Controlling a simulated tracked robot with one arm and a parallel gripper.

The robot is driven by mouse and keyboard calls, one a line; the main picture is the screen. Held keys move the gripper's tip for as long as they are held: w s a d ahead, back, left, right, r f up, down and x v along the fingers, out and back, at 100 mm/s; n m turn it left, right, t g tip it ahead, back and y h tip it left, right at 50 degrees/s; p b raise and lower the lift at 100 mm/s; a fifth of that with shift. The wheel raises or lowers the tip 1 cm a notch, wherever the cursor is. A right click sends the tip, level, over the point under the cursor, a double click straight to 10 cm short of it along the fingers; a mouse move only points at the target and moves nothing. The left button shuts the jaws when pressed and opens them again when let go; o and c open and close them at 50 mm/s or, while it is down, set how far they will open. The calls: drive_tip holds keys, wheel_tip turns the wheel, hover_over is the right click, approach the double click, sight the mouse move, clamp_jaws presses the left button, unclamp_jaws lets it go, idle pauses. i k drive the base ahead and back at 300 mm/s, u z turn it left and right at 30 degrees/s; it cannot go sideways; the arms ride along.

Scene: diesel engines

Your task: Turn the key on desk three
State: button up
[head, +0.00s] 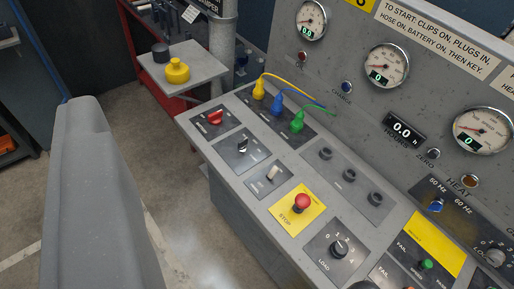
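A grey sloping control desk (233,178) runs from the middle to the lower right. A yellow plate (358,3) at the top edge bears a cut-off figure. On the desk's left column are a red rotary switch (215,117), a dark switch with a pale handle (242,146), possibly the key, and a white toggle (272,173). Below them are a red stop button (301,203) and a load knob (340,247). Yellow (259,90), blue (277,105) and green (297,122) plugs with leads stand at the back of the desk. My gripper does not show.
Gauges (386,67) and an hours display (404,130) fill the upright panel. Three dark sockets (349,175) lie below it. A red cart (137,45) with a grey shelf holds a yellow knobbed piece (177,71). A large grey form, probably my arm, covers the lower left.

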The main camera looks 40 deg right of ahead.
sight(242, 147)
drive_tip(key=z, duration=0.3)
drive_tip(key=i, duration=1)
